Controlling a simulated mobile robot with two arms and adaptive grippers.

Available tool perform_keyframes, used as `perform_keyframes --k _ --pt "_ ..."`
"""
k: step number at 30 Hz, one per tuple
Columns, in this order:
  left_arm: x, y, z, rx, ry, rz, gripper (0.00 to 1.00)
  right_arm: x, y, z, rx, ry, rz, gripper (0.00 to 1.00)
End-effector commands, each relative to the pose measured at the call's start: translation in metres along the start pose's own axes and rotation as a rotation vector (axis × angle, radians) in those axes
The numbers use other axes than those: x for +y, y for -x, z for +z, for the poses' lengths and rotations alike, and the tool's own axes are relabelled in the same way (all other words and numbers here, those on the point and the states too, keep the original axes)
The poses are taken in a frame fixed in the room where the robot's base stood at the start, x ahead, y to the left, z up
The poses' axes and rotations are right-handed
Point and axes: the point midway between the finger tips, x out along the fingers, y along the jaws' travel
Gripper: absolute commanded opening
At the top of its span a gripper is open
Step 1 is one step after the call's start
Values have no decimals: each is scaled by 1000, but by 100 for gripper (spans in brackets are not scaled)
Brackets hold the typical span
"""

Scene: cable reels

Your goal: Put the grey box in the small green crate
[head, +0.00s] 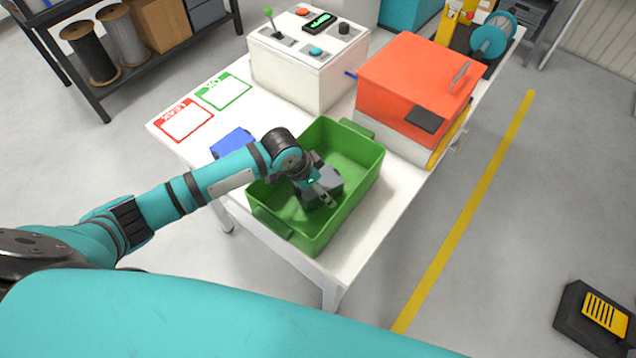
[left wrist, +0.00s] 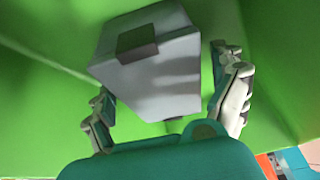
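The green crate (head: 352,150) stands on the white table near its front end. The grey box (head: 325,183) is inside the crate, partly hidden by my left gripper (head: 322,194), which reaches down into the crate. In the left wrist view the grey box (left wrist: 160,80), with a dark patch on one face, lies tilted between the spread fingers of my left gripper (left wrist: 165,85). A gap shows between the box and the right finger. Contact at the left finger is unclear. Green crate surfaces surround the box. My right gripper is not in view.
A blue item (head: 232,141) lies left of the crate, partly behind my arm. A control box (head: 305,65) and an orange-topped machine (head: 410,85) stand behind the crate.

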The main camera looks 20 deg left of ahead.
Motion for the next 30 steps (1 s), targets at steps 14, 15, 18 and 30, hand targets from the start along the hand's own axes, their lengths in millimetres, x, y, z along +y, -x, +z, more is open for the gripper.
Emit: perform_keyframes --k 14,15,18,30 --pt "-1 25 -2 4 -2 -3 96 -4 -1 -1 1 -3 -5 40" --pt "-1 33 -1 2 -2 -2 96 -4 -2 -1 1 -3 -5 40" --pt "-2 56 -2 4 -3 -4 96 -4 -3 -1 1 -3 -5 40" --pt "0 119 -1 1 -1 0 96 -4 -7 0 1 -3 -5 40"
